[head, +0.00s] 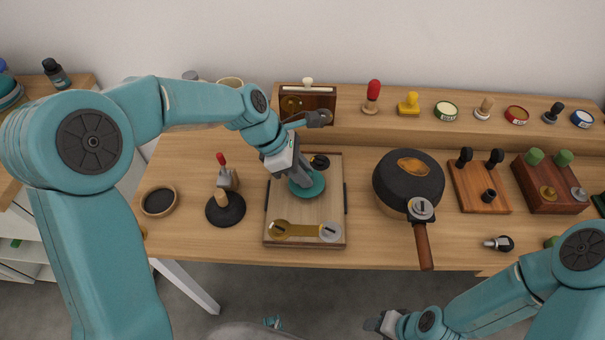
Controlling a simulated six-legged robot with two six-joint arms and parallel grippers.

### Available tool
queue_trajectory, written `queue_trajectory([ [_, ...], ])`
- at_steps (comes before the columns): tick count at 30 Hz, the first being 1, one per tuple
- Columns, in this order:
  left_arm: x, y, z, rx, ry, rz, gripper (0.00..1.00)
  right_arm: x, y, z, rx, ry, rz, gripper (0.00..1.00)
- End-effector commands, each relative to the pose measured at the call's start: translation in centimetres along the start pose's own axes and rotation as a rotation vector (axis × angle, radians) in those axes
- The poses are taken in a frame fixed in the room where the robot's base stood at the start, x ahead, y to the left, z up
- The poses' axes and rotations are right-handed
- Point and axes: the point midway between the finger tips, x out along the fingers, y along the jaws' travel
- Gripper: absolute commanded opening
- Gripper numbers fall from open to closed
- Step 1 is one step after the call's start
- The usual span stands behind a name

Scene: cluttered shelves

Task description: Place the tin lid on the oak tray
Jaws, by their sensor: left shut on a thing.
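The oak tray (305,212) lies on the bench in the middle of the head view, a pale wooden board with dark side handles. A round teal lid (314,189), which I take for the tin lid, is over the tray's middle. My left gripper (301,178) reaches down from the upper left and is shut on this lid, hiding its upper left part. I cannot tell whether the lid touches the tray. My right gripper (384,323) is low at the bottom edge, in front of the bench and away from the tray; its jaws are unclear.
Several small items line the back shelf (340,133).

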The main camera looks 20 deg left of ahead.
Motion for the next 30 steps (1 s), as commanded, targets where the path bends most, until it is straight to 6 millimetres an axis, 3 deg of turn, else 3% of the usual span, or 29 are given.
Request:
queue_trajectory([
  [11,0.5,0.0,-0.3,-0.001,-0.001,0.001,0.00,0.1,0.1,0.0,0.000,0.000,0.000,0.54],
  [12,0.6,0.0,-0.3,-0.001,-0.001,0.001,0.26,0.1,0.1,0.0,0.000,0.000,0.000,0.54],
  [14,0.5,0.0,-0.3,0.000,-0.001,0.002,0.46,0.1,0.0,0.0,0.000,0.000,0.000,0.54],
  [15,0.5,0.0,-0.3,0.000,-0.001,0.001,0.49,0.1,0.0,0.0,0.000,0.000,0.000,0.54],
  [25,0.0,0.1,-0.1,0.000,-0.001,0.003,0.49,-0.1,0.0,0.0,0.000,0.000,0.000,0.54],
  [30,-3.1,0.1,-0.1,-0.001,-0.002,0.007,0.49,-0.6,-0.2,0.0,0.000,0.000,0.000,0.54],
])
